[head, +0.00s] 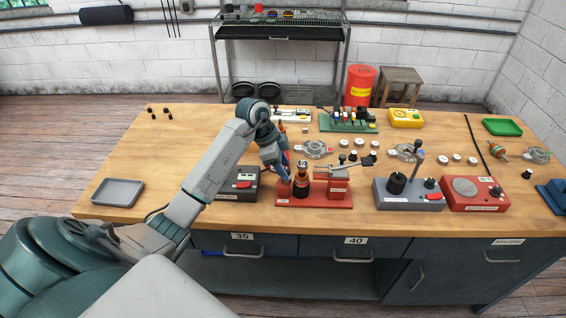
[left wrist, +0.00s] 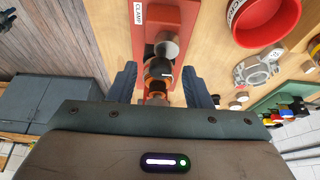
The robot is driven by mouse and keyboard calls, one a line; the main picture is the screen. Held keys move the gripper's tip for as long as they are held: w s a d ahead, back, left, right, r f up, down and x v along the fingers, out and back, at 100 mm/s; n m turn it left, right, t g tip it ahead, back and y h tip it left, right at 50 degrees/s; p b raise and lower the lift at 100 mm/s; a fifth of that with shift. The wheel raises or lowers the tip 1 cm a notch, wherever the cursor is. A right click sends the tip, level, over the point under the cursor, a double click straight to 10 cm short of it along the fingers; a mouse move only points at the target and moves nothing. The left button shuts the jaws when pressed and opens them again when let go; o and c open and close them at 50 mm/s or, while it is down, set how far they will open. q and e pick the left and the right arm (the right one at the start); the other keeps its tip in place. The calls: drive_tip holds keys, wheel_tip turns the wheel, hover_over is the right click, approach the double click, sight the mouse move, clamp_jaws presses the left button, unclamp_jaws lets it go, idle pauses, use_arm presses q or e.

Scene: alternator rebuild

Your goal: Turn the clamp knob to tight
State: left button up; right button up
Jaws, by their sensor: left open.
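The red clamp fixture (head: 315,202) stands near the front edge of the bench. An upright black and orange cylindrical part (head: 301,182) stands on it. My left gripper (head: 284,182) is at the fixture's left end, pointing down. In the left wrist view, my left gripper (left wrist: 160,86) is open, its two dark fingers on either side of a dark and orange part (left wrist: 157,72). A grey round knob (left wrist: 167,47) shows just beyond it on the red fixture (left wrist: 165,15), beside a CLAMP label (left wrist: 137,14). Contact cannot be told. My right gripper is not in view.
A grey lever station (head: 410,196) and a red station (head: 473,194) stand to the right. A grey tray (head: 117,193) lies at the left. The bench's left part is mostly clear.

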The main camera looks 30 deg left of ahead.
use_arm(q)
drive_tip(key=shift+f, duration=0.15)
clamp_jaws()
